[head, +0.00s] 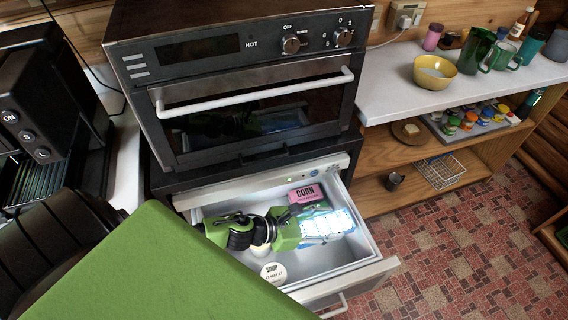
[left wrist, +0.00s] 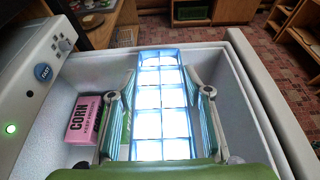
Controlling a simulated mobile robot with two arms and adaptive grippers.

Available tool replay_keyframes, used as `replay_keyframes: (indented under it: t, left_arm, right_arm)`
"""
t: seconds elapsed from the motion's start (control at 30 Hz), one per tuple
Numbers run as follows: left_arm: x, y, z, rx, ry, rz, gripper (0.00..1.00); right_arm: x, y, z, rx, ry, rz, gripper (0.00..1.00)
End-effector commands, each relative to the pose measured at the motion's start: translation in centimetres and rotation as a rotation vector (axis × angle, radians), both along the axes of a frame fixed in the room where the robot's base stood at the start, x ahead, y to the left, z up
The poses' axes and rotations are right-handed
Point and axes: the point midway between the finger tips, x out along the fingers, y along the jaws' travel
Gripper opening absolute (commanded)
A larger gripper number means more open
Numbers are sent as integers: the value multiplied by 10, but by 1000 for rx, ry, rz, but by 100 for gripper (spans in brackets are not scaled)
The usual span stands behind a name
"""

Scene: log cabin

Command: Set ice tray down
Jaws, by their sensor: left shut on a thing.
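The ice tray (head: 328,224) is pale blue with bright white cells. It is inside the open freezer drawer (head: 367,276), toward the drawer's right part. My left gripper (head: 310,226) reaches into the drawer from the left and is shut on the ice tray. In the left wrist view the ice tray (left wrist: 162,110) lies between the two fingers of my left gripper (left wrist: 160,95), lengthwise away from the camera. Its near end is hidden by the green gripper body. I cannot tell whether its underside touches the drawer floor. My right gripper is not in view.
A pink corn box (head: 306,194) lies at the drawer's back, left of the tray in the wrist view. A round soup container (head: 273,272) sits at the drawer's front left. An oven (head: 240,90) stands above the drawer. Bare drawer floor shows near the front.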

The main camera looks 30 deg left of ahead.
Motion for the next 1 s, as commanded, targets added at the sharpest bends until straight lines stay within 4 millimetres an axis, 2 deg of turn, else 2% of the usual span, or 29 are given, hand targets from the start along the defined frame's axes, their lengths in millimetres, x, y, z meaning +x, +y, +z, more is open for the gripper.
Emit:
replay_keyframes:
  t: [0.17, 0.43, 0.67, 0.9, 1.0]
  left_arm:
    - [0, 1, -17, -1, -2, -4, 19]
    - [0, 0, -58, -1, -3, -4, 19]
    - [0, 0, -69, -2, -2, -3, 19]
    - [0, 0, -98, -1, -1, -3, 19]
    - [0, 0, -102, -1, -1, -3, 19]
  right_arm:
    - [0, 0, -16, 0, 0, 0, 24]
    - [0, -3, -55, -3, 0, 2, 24]
    - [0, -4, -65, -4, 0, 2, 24]
    - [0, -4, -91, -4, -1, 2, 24]
    - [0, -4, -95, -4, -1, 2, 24]
